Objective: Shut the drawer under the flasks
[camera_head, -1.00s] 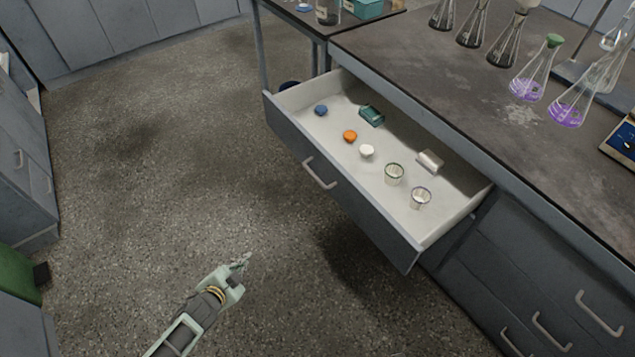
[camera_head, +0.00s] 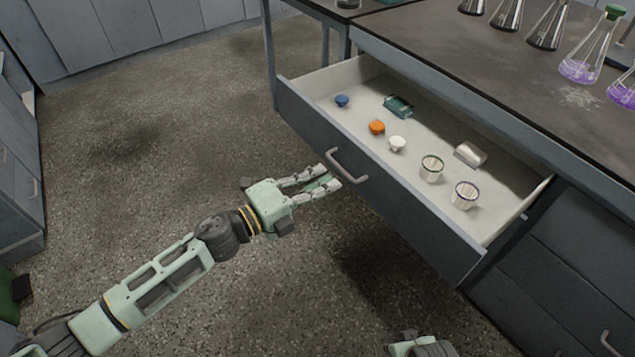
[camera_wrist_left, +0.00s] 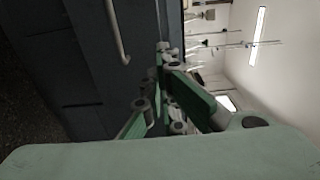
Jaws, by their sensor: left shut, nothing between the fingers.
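The drawer (camera_head: 408,211) under the bench top stands pulled well out, its pale inside showing. A grey bar handle (camera_head: 346,166) sits on its dark front. Several flasks (camera_head: 583,62) stand on the bench above, some with purple liquid. My left gripper (camera_head: 331,175) is shut and empty, its fingertips close in front of the drawer front near the handle; I cannot tell whether they touch. The left wrist view shows its fingers (camera_wrist_left: 160,85) beside a dark front with a bar handle (camera_wrist_left: 119,32). Only a piece of my right arm shows at the bottom edge.
The drawer holds small stoppers (camera_head: 377,127), two cups (camera_head: 432,168), a teal item (camera_head: 398,105) and a metal piece (camera_head: 470,154). Closed drawers (camera_head: 560,272) lie to the right. The speckled floor (camera_head: 190,130) to the left is clear.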

